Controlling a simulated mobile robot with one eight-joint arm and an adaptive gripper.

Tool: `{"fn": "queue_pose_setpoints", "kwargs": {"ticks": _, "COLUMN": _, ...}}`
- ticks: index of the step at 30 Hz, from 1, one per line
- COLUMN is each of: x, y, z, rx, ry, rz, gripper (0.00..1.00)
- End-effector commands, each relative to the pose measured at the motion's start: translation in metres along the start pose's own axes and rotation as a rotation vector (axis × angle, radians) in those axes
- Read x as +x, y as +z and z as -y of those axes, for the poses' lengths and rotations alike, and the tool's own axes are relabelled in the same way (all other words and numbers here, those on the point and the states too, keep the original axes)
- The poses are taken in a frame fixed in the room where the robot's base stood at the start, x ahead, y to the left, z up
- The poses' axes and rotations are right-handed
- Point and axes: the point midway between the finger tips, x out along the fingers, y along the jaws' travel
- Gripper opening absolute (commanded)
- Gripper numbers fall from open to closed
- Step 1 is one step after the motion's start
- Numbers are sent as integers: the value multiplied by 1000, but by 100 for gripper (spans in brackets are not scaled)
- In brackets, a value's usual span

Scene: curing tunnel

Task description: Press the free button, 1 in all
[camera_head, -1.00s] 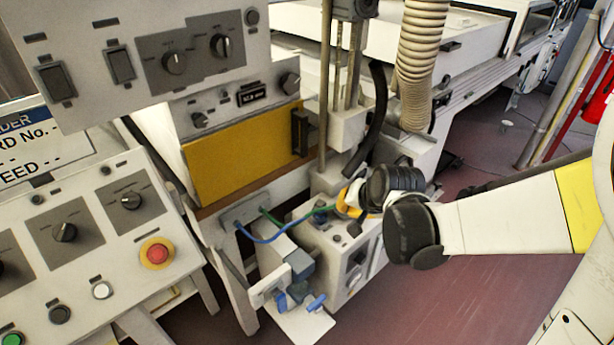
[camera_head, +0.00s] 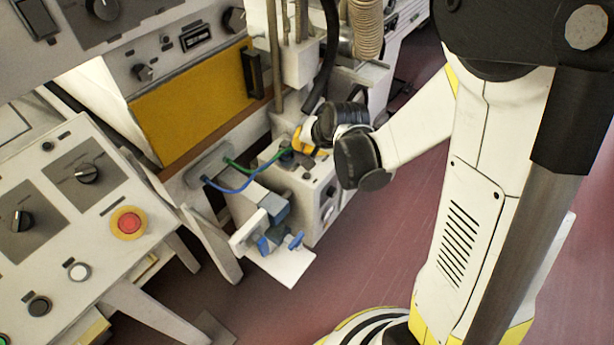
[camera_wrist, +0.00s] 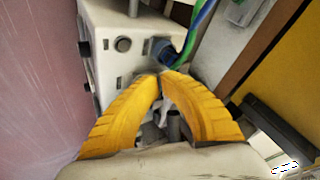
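My gripper (camera_head: 300,142) is just above a white box (camera_head: 318,205) beside the machine. In the wrist view its two yellow fingers (camera_wrist: 161,76) meet at the tips, with nothing seen between them. A round grey button (camera_wrist: 123,44) is on the face of the white box (camera_wrist: 98,20), up and left of the fingertips and apart from them. On the console at left are a red button on a yellow ring (camera_head: 129,222), a white button (camera_head: 79,271) and a black button (camera_head: 39,306). No label that I can read says which button is free.
A blue plug (camera_wrist: 162,50) with blue and green cables sits close beyond the fingertips. A yellow panel (camera_head: 190,100) with a black handle (camera_head: 251,72) is behind. A small plate with blue clamps (camera_head: 280,262) juts out in front. Open floor (camera_head: 400,230) lies right of the box.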

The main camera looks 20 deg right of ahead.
Motion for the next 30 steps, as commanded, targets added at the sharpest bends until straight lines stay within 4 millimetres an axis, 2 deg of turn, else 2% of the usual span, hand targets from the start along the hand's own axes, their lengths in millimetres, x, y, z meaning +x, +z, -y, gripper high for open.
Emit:
{"fn": "queue_pose_setpoints", "kwargs": {"ticks": 9, "x": 39, "y": 21, "z": -21, "rx": 0, "ry": 0, "rz": 0, "gripper": 0}}
{"fn": "queue_pose_setpoints", "kwargs": {"ticks": 15, "x": 56, "y": 30, "z": -30, "rx": 0, "ry": 0, "rz": 0, "gripper": 0}}
{"fn": "queue_pose_setpoints", "kwargs": {"ticks": 30, "x": 58, "y": 31, "z": -31, "rx": 0, "ry": 0, "rz": 0, "gripper": 0}}
